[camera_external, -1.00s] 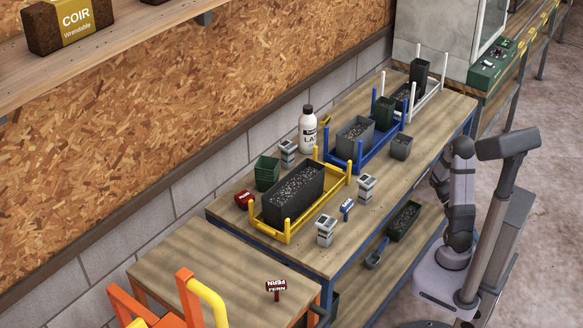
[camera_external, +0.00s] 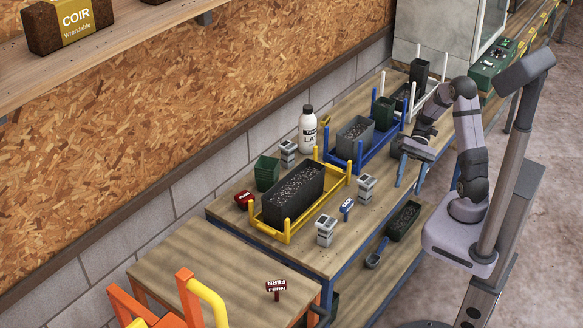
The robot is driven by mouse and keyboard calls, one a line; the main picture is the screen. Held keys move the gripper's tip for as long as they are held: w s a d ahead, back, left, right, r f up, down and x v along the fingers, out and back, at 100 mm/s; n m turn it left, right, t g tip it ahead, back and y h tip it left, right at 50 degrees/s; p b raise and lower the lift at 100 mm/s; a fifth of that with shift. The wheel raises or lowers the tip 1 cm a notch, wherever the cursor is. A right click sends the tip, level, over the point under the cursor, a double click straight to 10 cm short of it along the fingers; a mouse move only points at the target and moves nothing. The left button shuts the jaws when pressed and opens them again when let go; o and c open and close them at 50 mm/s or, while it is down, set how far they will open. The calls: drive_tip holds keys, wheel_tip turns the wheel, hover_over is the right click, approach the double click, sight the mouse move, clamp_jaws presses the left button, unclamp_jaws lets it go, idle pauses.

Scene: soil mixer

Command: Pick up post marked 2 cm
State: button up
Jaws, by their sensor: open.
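Several small grey posts with pale faces stand on the long wooden bench. One post (camera_external: 288,152) is at the back by the wall, one (camera_external: 366,188) is right of the yellow rack, and one (camera_external: 326,230) is near the front edge. Their markings are too small to read, so I cannot tell which is marked 2 cm. My gripper (camera_external: 409,186) is open, fingers pointing down, at the bench's right edge beside the blue rack. It is right of the posts and apart from them. No post shows between its fingers.
A yellow rack (camera_external: 285,237) holds a dark soil trough (camera_external: 292,197). A blue rack (camera_external: 357,162) holds a grey planter (camera_external: 355,137). A white bottle (camera_external: 307,131), green pots (camera_external: 267,173), a red tag (camera_external: 243,198) and a blue tag (camera_external: 347,205) stand nearby. A lower shelf holds a soil tray (camera_external: 403,221).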

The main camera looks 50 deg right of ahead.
sight(366, 188)
drive_tip(key=w+a+r+m+t+p, duration=0.1)
drive_tip(key=w+m, duration=0.1)
drive_tip(key=w, duration=0.1)
drive_tip(key=w+a+r+m+t+y+p, duration=0.1)
drive_tip(key=w+a+m, duration=0.1)
drive_tip(key=w+m, duration=0.1)
drive_tip(key=w+a+r+m+t+y+p, duration=0.1)
drive_tip(key=w+a+m, duration=0.1)
drive_tip(key=w+m, duration=0.1)
drive_tip(key=shift+r+t, duration=0.2)
drive_tip(key=shift+t, duration=0.2)
drive_tip(key=shift+w+a+m+y, duration=0.25)
drive_tip(key=shift+w+m+y, duration=0.05)
drive_tip(key=shift+w+m, duration=0.1)
drive_tip(key=shift+p+x, duration=0.5)
drive_tip(key=shift+x, duration=0.6)
drive_tip(key=shift+a+p, duration=0.3)
drive_tip(key=shift+a, duration=0.2)
drive_tip(key=p+x, duration=0.1)
drive_tip(key=x, duration=0.2)
drive_tip(key=shift+a, duration=0.1)
drive_tip(key=shift+a+f, duration=0.35)
drive_tip(key=shift+a, duration=0.1)
drive_tip(key=shift+c, duration=0.6)
drive_tip(key=c, duration=1)
